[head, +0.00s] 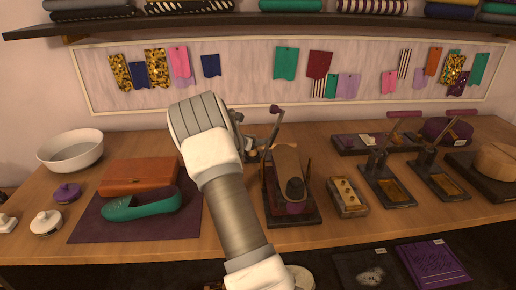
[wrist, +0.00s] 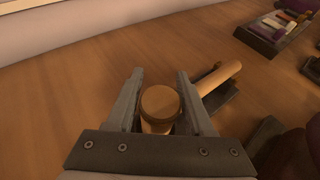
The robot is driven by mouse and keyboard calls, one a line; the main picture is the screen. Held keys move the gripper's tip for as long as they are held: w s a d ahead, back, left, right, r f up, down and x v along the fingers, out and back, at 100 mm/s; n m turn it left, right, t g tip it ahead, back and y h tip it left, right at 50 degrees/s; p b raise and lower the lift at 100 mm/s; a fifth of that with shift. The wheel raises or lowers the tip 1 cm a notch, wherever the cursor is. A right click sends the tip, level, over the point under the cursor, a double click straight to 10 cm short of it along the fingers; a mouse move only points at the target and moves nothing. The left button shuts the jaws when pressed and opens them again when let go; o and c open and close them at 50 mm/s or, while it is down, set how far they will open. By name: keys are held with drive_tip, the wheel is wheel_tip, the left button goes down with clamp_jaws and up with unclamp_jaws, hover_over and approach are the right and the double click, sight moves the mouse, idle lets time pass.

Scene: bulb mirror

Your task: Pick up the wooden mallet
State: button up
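The wooden mallet (wrist: 160,103) shows in the wrist view, with a round tan head and a light wooden handle (wrist: 222,77) pointing to the upper right. My gripper (wrist: 160,76) is open, with one finger on each side of the mallet's head. A gap shows between the left finger and the head. The right finger is close to the head and crosses in front of the handle; I cannot tell whether it touches. In the head view my arm hides the mallet and most of my gripper.
A press-like stand (head: 292,190) is right of my arm. Lever tools (head: 385,185) stand at right. A shelf (head: 250,20) overhangs the back.

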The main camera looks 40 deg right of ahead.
clamp_jaws()
drive_tip(key=shift+r, duration=0.2)
